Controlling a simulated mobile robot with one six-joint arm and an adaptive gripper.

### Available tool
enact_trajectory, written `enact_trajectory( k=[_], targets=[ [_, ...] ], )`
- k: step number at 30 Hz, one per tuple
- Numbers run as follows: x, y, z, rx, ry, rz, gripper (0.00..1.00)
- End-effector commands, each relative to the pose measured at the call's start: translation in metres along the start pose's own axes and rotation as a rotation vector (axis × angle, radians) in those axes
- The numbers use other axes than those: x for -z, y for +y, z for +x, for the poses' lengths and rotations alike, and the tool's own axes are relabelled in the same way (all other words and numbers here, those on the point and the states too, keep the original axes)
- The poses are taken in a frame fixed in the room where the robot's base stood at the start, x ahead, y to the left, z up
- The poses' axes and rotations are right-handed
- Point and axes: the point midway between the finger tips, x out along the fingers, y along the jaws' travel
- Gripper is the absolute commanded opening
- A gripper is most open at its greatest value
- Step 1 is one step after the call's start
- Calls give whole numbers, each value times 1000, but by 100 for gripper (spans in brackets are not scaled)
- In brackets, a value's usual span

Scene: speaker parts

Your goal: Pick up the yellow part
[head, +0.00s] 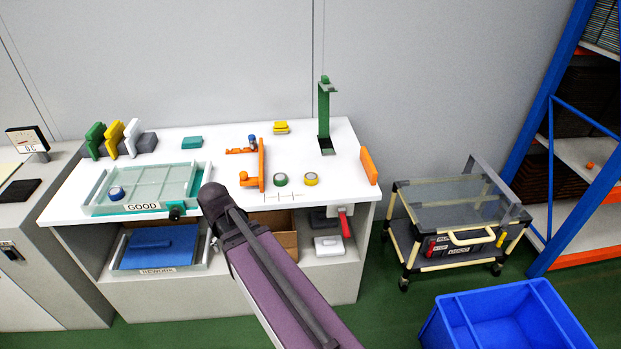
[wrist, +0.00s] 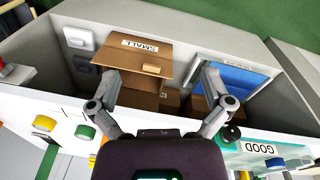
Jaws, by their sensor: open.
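Several yellow things show in the head view, and I cannot tell which is the task's part. A yellow round part (head: 311,179) lies on the white bench top, right of a green round part (head: 280,179). A yellow block (head: 281,127) lies at the back, and a yellow upright piece (head: 114,137) stands at the left. The yellow round part also shows in the wrist view (wrist: 44,123), at the lower left. My gripper (wrist: 160,84) is open and empty in the wrist view, its fingers apart before the bench's lower shelf. The head view does not clearly show its fingers.
A clear GOOD tray (head: 101,195) holds a blue round part. Below are a blue-floored tray (head: 127,265) and a cardboard box marked SMALL (wrist: 131,60). An orange holder (head: 261,160) and a green stand (head: 324,112) rise from the bench. A cart (head: 452,262) stands right.

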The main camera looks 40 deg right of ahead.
Motion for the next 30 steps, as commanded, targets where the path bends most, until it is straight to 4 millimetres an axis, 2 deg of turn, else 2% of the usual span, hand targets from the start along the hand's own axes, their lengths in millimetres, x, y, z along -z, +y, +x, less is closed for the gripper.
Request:
enact_trajectory(
  k=[1, 6, 11, 15, 18, 22, 27, 30],
  targets=[
    [22, 12, -6, -22, 8, 78, 100],
    [79, 61, -16, -106, 55, 391, 100],
    [131, 119, -28, -187, 119, 707, 100],
    [171, 173, -38, -249, 189, 972, 100],
    [193, 209, -44, -286, 239, 1136, 100],
    [212, 245, -51, -318, 296, 1294, 100],
    [222, 269, -54, -339, 338, 1402, 100],
    [223, 273, -55, -342, 346, 1421, 100]
  ],
)
